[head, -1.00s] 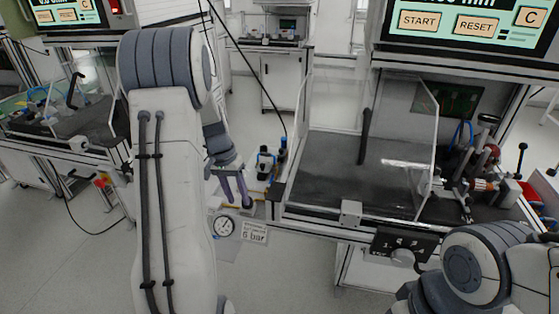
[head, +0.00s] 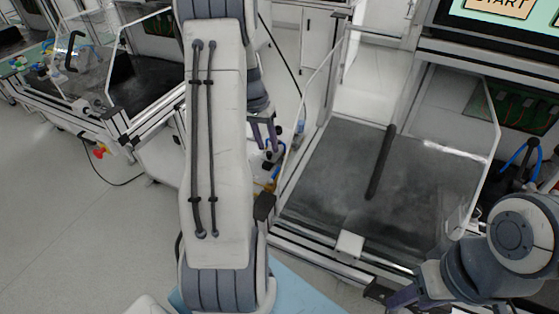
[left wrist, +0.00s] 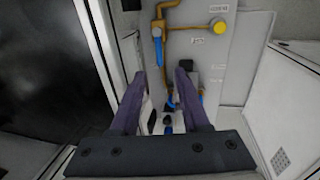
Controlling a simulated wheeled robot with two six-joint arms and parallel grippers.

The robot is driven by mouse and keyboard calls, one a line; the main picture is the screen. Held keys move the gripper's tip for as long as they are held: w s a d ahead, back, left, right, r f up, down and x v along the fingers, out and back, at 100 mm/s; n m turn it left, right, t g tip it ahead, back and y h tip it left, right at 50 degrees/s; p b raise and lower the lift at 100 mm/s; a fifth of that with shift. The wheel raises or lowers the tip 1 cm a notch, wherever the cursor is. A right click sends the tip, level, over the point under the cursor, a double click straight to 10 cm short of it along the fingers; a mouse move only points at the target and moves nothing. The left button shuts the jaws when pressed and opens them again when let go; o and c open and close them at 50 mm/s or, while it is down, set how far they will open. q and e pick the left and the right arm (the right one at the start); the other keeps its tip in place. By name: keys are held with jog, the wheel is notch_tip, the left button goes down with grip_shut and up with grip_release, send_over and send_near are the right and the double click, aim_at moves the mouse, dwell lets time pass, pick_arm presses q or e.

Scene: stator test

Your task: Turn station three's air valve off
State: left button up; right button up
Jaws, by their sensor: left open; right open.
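In the left wrist view a pale panel (left wrist: 200,75) carries brass-coloured pipe (left wrist: 180,17) with a long blue part (left wrist: 157,50) on it, which looks like a valve lever. My left gripper (left wrist: 160,90) is open, its two purple fingers pointing at the panel with nothing gripped. More blue and dark fittings (left wrist: 168,118) show between and behind the fingers. In the head view my left gripper (head: 263,133) is beside the left side of the guarded station, and my own arm hides much around it. My right gripper (head: 397,297) is at the lower right, open, partly cut off.
A round yellow part (left wrist: 218,27) and small labels are on the panel. The station's clear guard (head: 492,150) and dark bed (head: 335,165) lie to the right of my left gripper. Another station (head: 110,75) stands at the left. Grey floor (head: 75,220) is open at lower left.

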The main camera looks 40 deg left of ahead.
aim_at(275, 175)
pick_arm(q)
jog(key=f, duration=0.3)
jog(key=d+f, duration=0.1)
jog(key=f, duration=0.2)
jog(key=d+f, duration=0.1)
jog(key=f, duration=0.2)
jog(key=shift+w+f, duration=0.25)
grip_shut()
